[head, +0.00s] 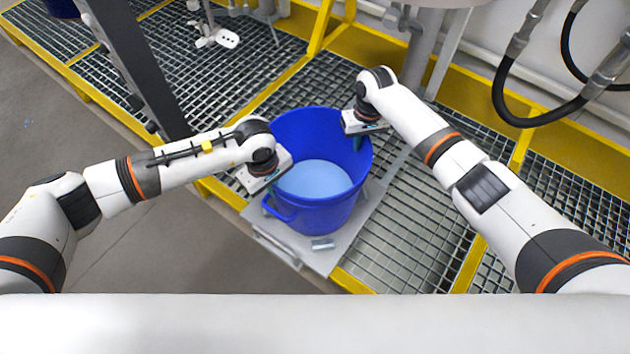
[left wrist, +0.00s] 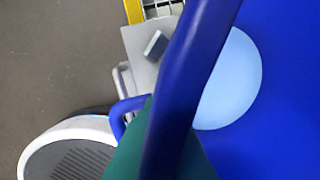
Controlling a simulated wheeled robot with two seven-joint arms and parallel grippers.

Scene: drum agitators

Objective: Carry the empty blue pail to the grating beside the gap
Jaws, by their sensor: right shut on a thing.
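The blue pail (head: 318,212) stands upright on a light grey plate (head: 330,259) at the middle of the head view. A pale blue round surface shows inside it; I cannot tell whether it is the bottom or contents. My right gripper (head: 360,134) is shut on the far right rim. My left gripper (head: 267,188) is at the left rim, its fingertips hidden in the head view. In the left wrist view, green finger surfaces (left wrist: 125,155) show on both sides of the pail's rim (left wrist: 185,75); their grip is unclear. The grating (head: 405,235) lies right of the plate.
A small grey block (head: 322,243) lies on the plate in front of the pail. Yellow frame beams (head: 468,262) divide the grating. A dark post (head: 135,65) stands at left, a metal agitator (head: 215,35) behind. Black hoses (head: 530,118) hang at right. Grey floor (head: 150,240) is clear at left.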

